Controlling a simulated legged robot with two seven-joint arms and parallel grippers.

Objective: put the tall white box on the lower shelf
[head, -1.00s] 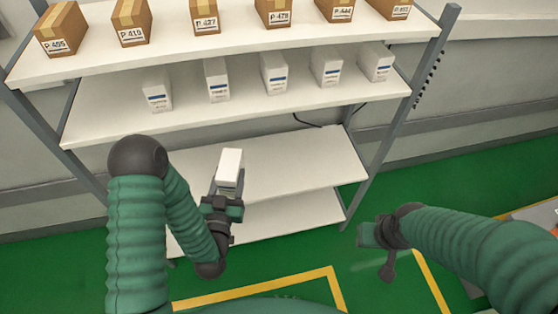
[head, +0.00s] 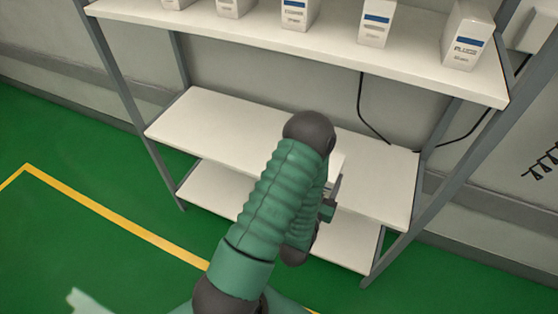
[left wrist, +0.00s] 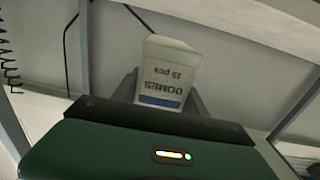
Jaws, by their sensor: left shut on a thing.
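In the head view my left arm hides most of the box and gripper; a pale sliver of the box (head: 337,165) shows at the arm's right side, in front of or over the empty shelf (head: 225,122) below the stocked one. I cannot tell whether the box touches that shelf. A bottom shelf (head: 215,190) lies beneath it. My right gripper is not in view.
The stocked shelf (head: 300,42) above carries several similar white boxes, such as the right one (head: 468,35). A grey rack post (head: 450,165) stands on the right, and a black cable (head: 362,105) hangs behind. The left part of the empty shelf is clear.

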